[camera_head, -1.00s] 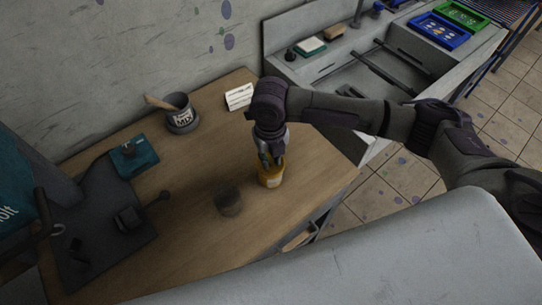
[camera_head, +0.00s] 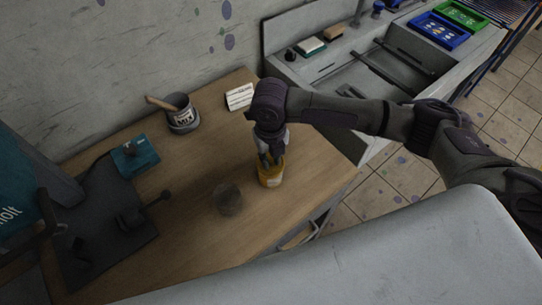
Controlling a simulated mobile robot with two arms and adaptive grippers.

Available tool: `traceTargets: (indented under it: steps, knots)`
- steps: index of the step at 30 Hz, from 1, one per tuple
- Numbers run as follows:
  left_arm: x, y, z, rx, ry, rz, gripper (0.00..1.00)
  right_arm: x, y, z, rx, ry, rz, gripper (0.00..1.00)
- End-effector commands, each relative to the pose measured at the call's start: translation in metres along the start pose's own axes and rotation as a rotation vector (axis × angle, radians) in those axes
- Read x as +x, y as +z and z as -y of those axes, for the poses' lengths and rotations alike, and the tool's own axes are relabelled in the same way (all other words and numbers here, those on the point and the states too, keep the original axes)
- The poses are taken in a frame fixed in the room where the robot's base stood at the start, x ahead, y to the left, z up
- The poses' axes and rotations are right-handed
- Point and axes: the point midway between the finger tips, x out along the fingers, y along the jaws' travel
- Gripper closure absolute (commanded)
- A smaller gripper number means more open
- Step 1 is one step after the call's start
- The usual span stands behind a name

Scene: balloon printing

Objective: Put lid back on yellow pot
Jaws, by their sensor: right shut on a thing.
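The yellow pot (camera_head: 271,177) stands upright on the wooden table near its right edge. My right gripper (camera_head: 271,161) points down directly over the pot's top, with its fingertips at the rim. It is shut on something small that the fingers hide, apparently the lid. I cannot tell whether the lid touches the rim. My left gripper is not in view.
A dark round container (camera_head: 228,199) stands on the table (camera_head: 190,235) left of the yellow pot. Farther back are a grey mix pot (camera_head: 183,118) with a wooden stick and a white card (camera_head: 239,97). A teal box (camera_head: 134,158) lies at left.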

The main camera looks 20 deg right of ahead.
Motion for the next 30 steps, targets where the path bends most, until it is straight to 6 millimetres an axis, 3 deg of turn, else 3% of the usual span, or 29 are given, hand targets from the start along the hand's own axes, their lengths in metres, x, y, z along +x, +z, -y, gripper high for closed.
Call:
traceTargets:
  steps: [30]
  knots:
    - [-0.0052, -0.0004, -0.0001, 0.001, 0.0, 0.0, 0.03, 0.003, -0.0003, 0.0, 0.0, 0.0, 0.0, 1.0]
